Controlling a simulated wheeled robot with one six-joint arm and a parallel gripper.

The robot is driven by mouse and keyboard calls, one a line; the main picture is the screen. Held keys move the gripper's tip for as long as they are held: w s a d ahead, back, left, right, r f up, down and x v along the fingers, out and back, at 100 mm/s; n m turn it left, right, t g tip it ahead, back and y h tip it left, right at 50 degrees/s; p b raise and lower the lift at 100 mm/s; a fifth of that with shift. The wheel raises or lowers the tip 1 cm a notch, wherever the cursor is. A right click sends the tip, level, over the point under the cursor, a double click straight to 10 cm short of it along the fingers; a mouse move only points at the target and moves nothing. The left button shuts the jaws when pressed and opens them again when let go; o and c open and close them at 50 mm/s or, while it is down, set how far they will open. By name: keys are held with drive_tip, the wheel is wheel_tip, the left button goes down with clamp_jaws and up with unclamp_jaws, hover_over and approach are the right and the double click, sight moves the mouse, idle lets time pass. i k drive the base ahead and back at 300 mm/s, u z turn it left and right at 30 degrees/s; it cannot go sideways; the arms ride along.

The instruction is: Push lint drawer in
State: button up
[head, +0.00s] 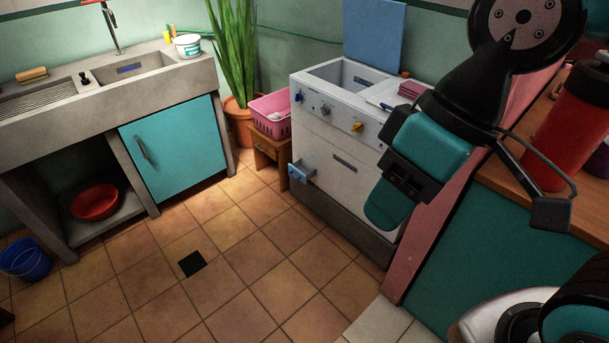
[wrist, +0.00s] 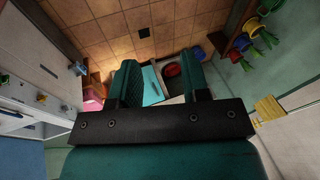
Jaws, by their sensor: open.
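The lint drawer is a small light-blue drawer (head: 301,172) low on the left part of the white washing machine's front (head: 345,150). It sticks out from the front panel. In the wrist view a small blue shape that looks like the drawer (wrist: 79,69) shows left of the fingers. My gripper (head: 388,208) hangs in front of the machine's right part in the head view, apart from the drawer and to its right. In the wrist view my gripper (wrist: 158,65) has two teal fingers spread with nothing between them. The near finger hides part of the machine's front.
A wooden stool (head: 267,148) with a pink basket (head: 271,112) stands just left of the machine. A potted plant (head: 238,120) is behind it. A counter (head: 595,205) with a red container (head: 567,125) is at right. The tiled floor (head: 240,240) before the machine is clear.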

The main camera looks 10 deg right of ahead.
sight(302, 173)
drive_tip(key=u, duration=0.4)
drive_tip(key=i, duration=1.95)
drive_tip(key=z, duration=0.05)
